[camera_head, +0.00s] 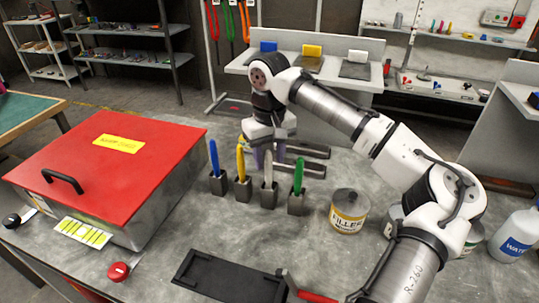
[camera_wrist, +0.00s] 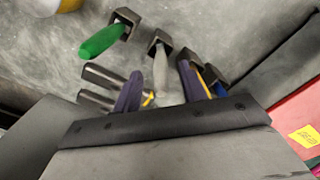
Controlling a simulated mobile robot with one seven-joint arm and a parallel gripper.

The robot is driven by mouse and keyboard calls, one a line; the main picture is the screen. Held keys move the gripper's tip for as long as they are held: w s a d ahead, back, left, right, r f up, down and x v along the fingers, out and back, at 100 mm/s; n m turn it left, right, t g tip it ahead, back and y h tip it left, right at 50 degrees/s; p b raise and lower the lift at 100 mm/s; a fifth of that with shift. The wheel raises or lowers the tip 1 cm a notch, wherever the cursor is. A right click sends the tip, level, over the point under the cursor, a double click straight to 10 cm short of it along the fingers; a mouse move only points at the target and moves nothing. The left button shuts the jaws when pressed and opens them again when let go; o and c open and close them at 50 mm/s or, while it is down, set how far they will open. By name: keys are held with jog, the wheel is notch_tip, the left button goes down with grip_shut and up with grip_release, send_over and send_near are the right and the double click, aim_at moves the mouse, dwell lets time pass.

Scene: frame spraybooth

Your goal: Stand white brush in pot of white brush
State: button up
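The white brush (camera_head: 268,171) stands upright in its dark square pot (camera_head: 268,198), third from the left in a row on the grey bench. In the wrist view the white brush (camera_wrist: 160,70) and its pot (camera_wrist: 160,41) show between my two purple-tipped fingers. My gripper (camera_wrist: 160,92) is open, with a visible gap on each side of the brush handle. In the head view my gripper (camera_head: 269,156) is just behind the row, partly hidden by the brushes. Whether the fingers are level with the handle is hard to tell.
A blue brush (camera_head: 214,158), yellow brush (camera_head: 240,165) and green brush (camera_head: 297,177) stand in neighbouring pots. Two dark bars (camera_head: 311,169) lie close to my gripper's right. A filler tin (camera_head: 348,212) stands right, a red-lidded box (camera_head: 105,165) left. A black tray (camera_head: 228,277) lies in front.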

notch_tip(320, 180, up, 14)
jog(key=b, duration=0.1)
jog(key=shift+b, duration=0.3)
jog(key=shift+f, duration=0.15)
dwell(0.4)
